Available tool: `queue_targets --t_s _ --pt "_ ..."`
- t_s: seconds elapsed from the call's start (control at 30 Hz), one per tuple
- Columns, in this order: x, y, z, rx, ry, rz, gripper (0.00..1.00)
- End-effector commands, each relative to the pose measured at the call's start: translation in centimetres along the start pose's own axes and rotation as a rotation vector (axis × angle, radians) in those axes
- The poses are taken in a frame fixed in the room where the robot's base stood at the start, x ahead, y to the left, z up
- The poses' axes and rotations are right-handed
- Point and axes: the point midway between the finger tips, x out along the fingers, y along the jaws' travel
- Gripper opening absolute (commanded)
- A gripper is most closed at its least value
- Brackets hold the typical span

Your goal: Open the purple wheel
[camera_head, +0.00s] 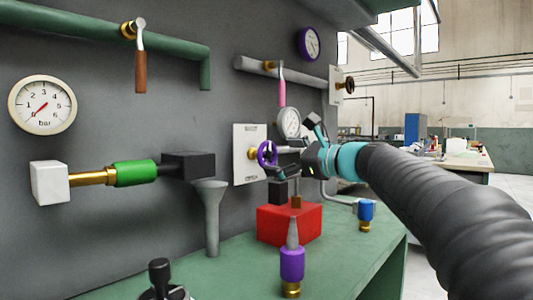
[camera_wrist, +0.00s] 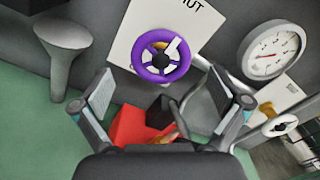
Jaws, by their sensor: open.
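The purple wheel (camera_head: 264,154) is mounted on a white plate (camera_head: 245,166) on the grey wall. It has a purple rim, and in the wrist view the purple wheel (camera_wrist: 138,58) faces me with a white pointer-like piece across its hub. My gripper (camera_head: 284,155) is just in front of the wheel. In the wrist view my gripper (camera_wrist: 160,88) has its two fingers spread wide, with nothing between them, and the wheel shows beyond the tips, slightly above centre. Lettering on the plate is partly cut off.
A red box (camera_head: 290,224) and a purple-and-gold fitting (camera_head: 292,264) stand below on the green bench. A grey funnel (camera_wrist: 65,38) is left of the wheel and a gauge (camera_wrist: 272,52) right. A pipe with a pink-handled lever (camera_head: 282,93) runs above.

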Motion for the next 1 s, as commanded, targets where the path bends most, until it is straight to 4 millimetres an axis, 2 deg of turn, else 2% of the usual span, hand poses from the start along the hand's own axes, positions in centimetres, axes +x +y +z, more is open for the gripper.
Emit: queue_targets --t_s 0.1,0.3,0.7,0.73,0.97,1.0 --pt "2.1 -0.1 0.0 0.001 0.000 0.002 0.99" --pt "4.2 -0.2 -0.1 0.000 0.002 -0.002 0.99" --pt "4.9 -0.2 -0.1 -0.001 0.002 -0.004 0.99" --pt "4.9 -0.2 -0.1 -0.001 0.002 -0.003 0.96" --pt "4.8 -0.2 -0.1 -0.001 0.002 -0.003 0.39" --pt "4.8 -0.2 -0.1 -0.001 0.002 -0.003 0.38"
